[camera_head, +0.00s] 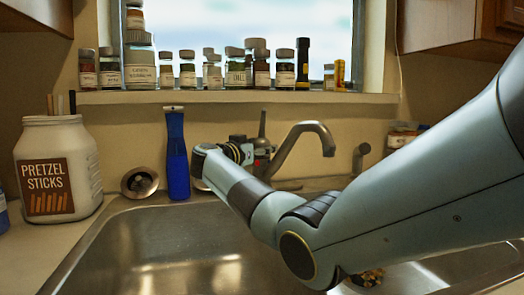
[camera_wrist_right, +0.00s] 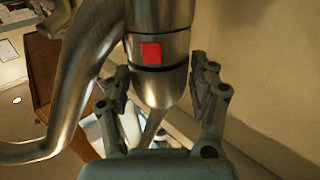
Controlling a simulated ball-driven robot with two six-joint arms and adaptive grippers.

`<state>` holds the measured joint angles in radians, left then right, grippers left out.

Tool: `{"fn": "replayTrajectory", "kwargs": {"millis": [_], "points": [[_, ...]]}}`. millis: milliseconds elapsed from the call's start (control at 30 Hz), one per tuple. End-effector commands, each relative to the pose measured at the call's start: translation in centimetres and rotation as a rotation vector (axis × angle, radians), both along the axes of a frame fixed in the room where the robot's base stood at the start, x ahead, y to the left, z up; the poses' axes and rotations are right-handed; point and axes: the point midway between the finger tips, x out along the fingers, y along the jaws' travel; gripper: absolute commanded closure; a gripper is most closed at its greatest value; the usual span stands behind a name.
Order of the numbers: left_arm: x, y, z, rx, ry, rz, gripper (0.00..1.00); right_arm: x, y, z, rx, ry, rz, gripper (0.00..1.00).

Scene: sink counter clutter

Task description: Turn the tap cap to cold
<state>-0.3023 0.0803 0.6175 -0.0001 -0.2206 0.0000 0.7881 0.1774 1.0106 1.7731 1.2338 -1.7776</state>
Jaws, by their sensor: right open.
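The metal tap stands behind the sink, its curved spout (camera_head: 318,130) reaching to the right; the spout also shows at the left of the wrist view (camera_wrist_right: 75,75). The tap cap (camera_head: 262,124) has a thin lever pointing up. A red mark faces out on the tap and shows clearly in the wrist view (camera_wrist_right: 152,53). My right gripper (camera_head: 242,152) is at the tap, partly hidden by its own wrist. In the wrist view its fingers (camera_wrist_right: 160,82) are open, one on each side of the cap's tapered part. I cannot tell whether they touch it. My left gripper is not in view.
A pretzel jar (camera_head: 58,170) is on the left counter. Several spice jars (camera_head: 187,70) line the sill (camera_head: 230,97) above. The left sink basin (camera_head: 180,250) is empty.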

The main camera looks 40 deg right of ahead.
Motion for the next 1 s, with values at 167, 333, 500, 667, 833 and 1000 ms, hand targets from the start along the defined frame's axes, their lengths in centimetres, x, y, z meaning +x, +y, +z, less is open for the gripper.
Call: {"fn": "replayTrajectory", "kwargs": {"millis": [167, 333, 500, 667, 833, 1000], "points": [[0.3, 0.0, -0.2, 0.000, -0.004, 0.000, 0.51, 0.2, -1.0, 0.0, -0.001, 0.000, 0.001, 0.39], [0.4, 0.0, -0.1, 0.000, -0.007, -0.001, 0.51, 0.2, -1.0, 0.0, -0.001, 0.000, 0.001, 0.39], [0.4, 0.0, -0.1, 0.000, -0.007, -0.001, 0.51, 0.2, -1.0, 0.0, -0.001, 0.000, 0.001, 0.54], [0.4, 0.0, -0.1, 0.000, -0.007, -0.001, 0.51, 0.2, -1.0, 0.0, -0.001, 0.000, 0.001, 0.75], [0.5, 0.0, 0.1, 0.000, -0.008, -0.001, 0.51, 0.2, -0.9, 0.1, -0.001, 0.000, 0.005, 0.84], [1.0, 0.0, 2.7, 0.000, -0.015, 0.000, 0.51, 0.2, -1.0, 0.7, -0.002, 0.001, 0.051, 0.84]]}}
